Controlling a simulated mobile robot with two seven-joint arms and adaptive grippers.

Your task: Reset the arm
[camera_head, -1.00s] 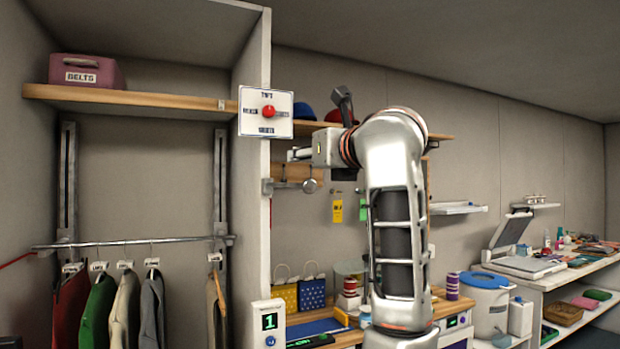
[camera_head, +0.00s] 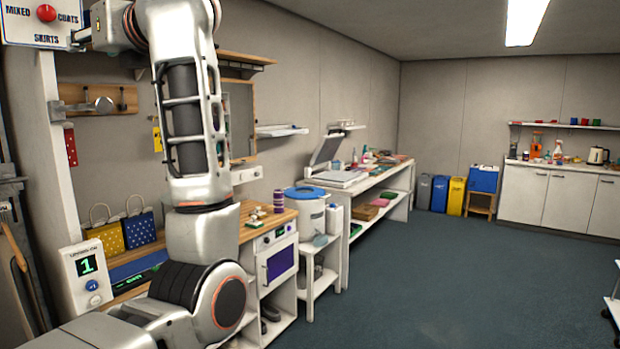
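My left arm (camera_head: 184,130) rises from the bottom left, bent at the elbow, with its wrist at the top left. My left gripper (camera_head: 82,38) points left at the right edge of a white sign panel (camera_head: 22,25) with a red knob. I cannot tell whether it touches the panel. The fingers are small and seen from the side, so their opening is unclear. I see nothing held in them. My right gripper is out of view.
A wall hook rack (camera_head: 92,101), a counter (camera_head: 258,224) and a white box with a green "1" (camera_head: 87,272) are near the arm. A white bin with a blue lid (camera_head: 306,212) and shelving stand beyond. Open blue floor (camera_head: 450,280) lies to the right.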

